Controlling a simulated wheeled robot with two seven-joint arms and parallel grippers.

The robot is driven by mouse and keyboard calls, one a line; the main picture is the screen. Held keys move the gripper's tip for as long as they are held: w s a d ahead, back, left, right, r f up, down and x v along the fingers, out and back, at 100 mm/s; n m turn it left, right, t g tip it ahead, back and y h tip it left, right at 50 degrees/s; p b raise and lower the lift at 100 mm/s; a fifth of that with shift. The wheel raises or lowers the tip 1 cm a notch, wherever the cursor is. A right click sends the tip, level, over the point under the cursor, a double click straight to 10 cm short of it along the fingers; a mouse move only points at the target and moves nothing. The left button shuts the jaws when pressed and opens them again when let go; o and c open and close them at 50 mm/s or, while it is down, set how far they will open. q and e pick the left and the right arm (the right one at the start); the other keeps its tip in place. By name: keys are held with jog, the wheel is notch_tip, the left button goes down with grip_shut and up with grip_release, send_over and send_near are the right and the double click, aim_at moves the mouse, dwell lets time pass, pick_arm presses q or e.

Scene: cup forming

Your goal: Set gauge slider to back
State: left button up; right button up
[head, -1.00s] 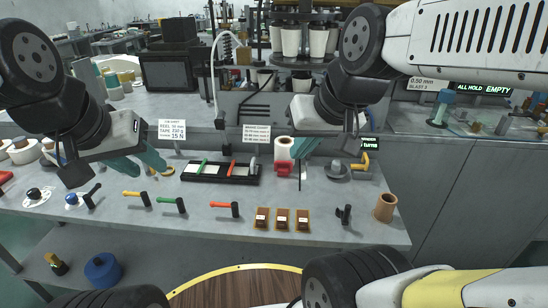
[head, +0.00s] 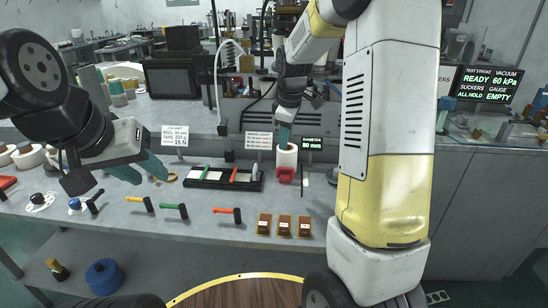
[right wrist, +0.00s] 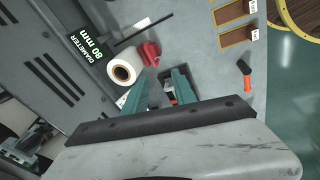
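The gauge appears to be the red block (head: 286,175) with a white cylinder (head: 287,156), beside a display (head: 312,143) reading "DIAMETER 80 mm". In the right wrist view the red block (right wrist: 152,54), white cylinder (right wrist: 123,70) and display (right wrist: 83,51) lie beyond the fingers. I cannot tell which part is the slider. My right gripper (head: 284,137) is just above and behind the cylinder in the head view; its teal fingers (right wrist: 157,90) are apart and empty. My left gripper (head: 140,171) is open and empty over the bench's left part.
A black tray (head: 188,183) with green and red pieces stands left of the gauge. Several coloured-handled levers (head: 228,212) and brown blocks (head: 284,226) line the bench front. Printed cards (head: 258,141) stand behind. My right arm hides the bench's right part.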

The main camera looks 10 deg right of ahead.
aim_at(283, 169)
jog(key=w+f, duration=0.1)
jog(key=f, duration=0.3)
jog(key=w+f+n, duration=0.1)
jog(key=w+f, duration=0.1)
jog(key=f, duration=0.3)
jog(key=w+f+n, duration=0.1)
jog(key=w+f, duration=0.1)
jog(key=f, duration=0.2)
jog(key=shift+w+d+f+g+h, duration=0.15)
jog(key=shift+w+d+g+h, duration=0.15)
jog(key=shift+d, duration=0.1)
grip_shut()
dwell(0.7)
